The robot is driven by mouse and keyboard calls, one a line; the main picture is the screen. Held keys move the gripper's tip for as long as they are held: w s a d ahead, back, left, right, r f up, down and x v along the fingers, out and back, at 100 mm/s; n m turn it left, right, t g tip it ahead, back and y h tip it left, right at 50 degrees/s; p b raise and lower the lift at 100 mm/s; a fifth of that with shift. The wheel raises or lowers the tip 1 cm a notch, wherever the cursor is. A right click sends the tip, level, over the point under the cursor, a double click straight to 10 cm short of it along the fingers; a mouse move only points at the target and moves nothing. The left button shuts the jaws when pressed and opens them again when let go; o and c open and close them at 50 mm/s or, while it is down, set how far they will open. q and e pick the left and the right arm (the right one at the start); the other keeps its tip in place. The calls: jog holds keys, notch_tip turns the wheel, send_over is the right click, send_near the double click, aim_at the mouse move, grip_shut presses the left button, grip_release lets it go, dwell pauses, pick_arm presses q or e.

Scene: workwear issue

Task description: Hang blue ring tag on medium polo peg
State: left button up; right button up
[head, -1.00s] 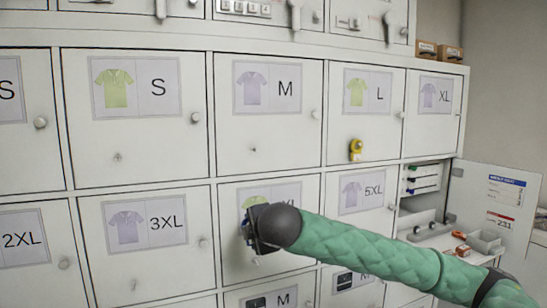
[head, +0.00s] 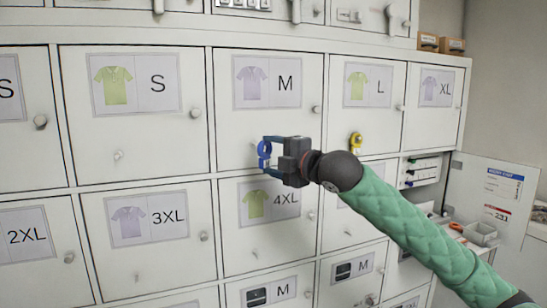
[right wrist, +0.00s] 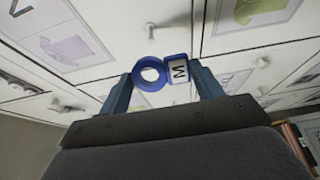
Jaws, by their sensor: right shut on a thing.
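The blue ring tag (head: 264,152) is in the jaws of my right gripper (head: 268,156), in front of the lower part of the medium polo door (head: 236,141). In the right wrist view the tag (right wrist: 150,74) shows as a blue ring joined to a block with a white face marked M, between the two fingers (right wrist: 163,84). The medium polo card (head: 266,81) has a lilac polo and an M. The peg of that door is hidden behind the tag and gripper in the head view. I cannot tell whether the ring touches it. My left gripper is out of view.
A yellow tag (head: 355,142) hangs on the L door. Round knobs stick out from the doors, such as the M door's knob (head: 315,110).

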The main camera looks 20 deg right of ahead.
aim_at(270, 155)
jog(key=shift+w+a+f, duration=0.1)
jog(key=shift+w+f, duration=0.05)
jog(key=shift+w, duration=1.35)
jog(key=shift+w+f, duration=0.1)
jog(key=shift+w, duration=1.25)
jog(key=shift+c, duration=0.7)
jog(key=shift+w+a+f+b, duration=0.1)
jog(key=shift+w+b, duration=0.2)
jog(key=shift+w, duration=0.7)
jog(key=shift+w+f+p, duration=0.15)
jog(key=shift+w+p, duration=0.1)
jog(key=shift+p, duration=0.25)
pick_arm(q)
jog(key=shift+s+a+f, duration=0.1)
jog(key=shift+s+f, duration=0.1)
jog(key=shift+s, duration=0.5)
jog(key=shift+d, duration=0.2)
pick_arm(e)
jog(key=shift+f, duration=0.1)
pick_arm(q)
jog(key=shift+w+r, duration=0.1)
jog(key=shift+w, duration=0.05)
